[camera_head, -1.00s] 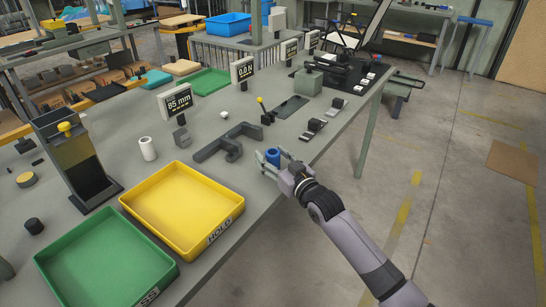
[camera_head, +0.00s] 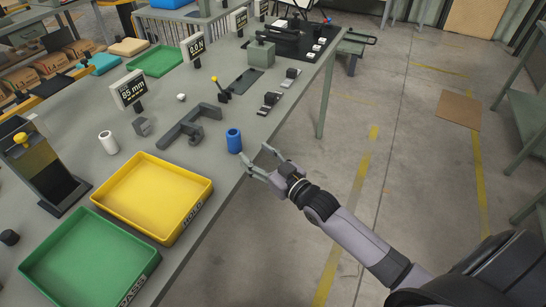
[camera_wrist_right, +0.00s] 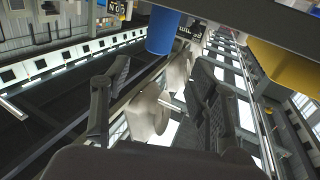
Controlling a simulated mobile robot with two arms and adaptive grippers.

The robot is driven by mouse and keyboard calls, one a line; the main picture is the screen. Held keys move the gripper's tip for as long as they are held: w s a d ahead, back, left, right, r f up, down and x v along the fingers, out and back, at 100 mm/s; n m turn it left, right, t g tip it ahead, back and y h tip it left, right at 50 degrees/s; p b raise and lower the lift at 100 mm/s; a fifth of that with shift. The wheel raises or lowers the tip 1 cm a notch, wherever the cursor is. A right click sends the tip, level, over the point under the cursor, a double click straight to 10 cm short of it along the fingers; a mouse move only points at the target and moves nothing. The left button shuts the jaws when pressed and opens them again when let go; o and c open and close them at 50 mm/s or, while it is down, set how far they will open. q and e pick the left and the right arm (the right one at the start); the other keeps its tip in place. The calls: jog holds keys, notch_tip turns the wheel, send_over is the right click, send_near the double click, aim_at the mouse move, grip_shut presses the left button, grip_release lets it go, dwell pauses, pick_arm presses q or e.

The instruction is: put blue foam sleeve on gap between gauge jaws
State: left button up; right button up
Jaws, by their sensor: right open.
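The blue foam sleeve (camera_head: 234,141) stands upright on the grey table near its front edge. It also shows at the top of the right wrist view (camera_wrist_right: 162,32). The dark grey gauge (camera_head: 205,112) with its jaws lies on the table just left of and behind the sleeve. The sleeve looks apart from the jaws, not in the gap between them. My right gripper (camera_head: 257,157) is open and empty, just off the table edge to the right of the sleeve, its fingers pointing toward it. My left gripper is not in view.
A yellow HOLD tray (camera_head: 152,195) and a green PASS tray (camera_head: 88,255) sit at the front left. A white cylinder (camera_head: 108,142) stands behind the yellow tray, near an 85 mm sign (camera_head: 129,90). Open floor lies right of the table.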

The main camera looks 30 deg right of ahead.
jog(key=p+v, duration=0.2)
jog(key=v, duration=0.4)
